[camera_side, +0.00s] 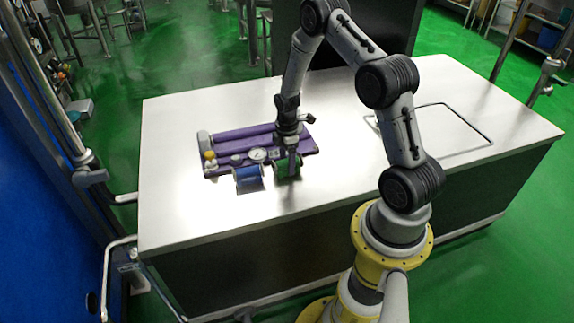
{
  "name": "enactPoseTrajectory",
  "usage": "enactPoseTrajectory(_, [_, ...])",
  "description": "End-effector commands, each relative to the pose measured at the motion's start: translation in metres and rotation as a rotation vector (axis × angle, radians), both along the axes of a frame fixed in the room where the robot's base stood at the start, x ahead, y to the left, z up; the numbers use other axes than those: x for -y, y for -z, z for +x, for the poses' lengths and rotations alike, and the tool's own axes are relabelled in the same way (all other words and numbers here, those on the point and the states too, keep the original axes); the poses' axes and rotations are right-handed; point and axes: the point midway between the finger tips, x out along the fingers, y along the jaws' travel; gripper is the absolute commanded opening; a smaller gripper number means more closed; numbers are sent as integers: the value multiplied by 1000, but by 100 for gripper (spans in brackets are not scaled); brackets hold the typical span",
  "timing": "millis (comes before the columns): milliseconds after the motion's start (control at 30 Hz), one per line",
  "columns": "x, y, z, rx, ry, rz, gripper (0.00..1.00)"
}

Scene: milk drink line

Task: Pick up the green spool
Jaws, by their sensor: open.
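The green spool (281,169) stands on the white table, at the front edge of a purple rack. My gripper (292,170) points down right at the spool and hides part of it. Its jaws are open; the fingers look to be at or around the spool, but I cannot tell whether they touch it. A blue spool (248,179) sits just left of the green one, with a small gap between them.
The purple rack (245,133) lies behind the spools, with a round gauge (258,155) and a yellow-topped fitting (209,156) along its front. A metal frame (470,121) lies at the table's right. The table's front left (175,215) is clear.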

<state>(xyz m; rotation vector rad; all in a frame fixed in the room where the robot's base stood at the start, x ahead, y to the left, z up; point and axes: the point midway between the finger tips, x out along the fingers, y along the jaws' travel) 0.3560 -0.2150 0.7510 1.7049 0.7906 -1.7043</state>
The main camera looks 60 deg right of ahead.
Motion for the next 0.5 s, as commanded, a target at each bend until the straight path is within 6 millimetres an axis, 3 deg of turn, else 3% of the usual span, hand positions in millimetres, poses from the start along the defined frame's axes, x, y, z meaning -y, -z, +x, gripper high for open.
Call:
enactPoseTrajectory(233, [0, 0, 0, 0, 0, 0, 76])
enactPoseTrajectory(500, [0, 0, 0, 0, 0, 0, 28])
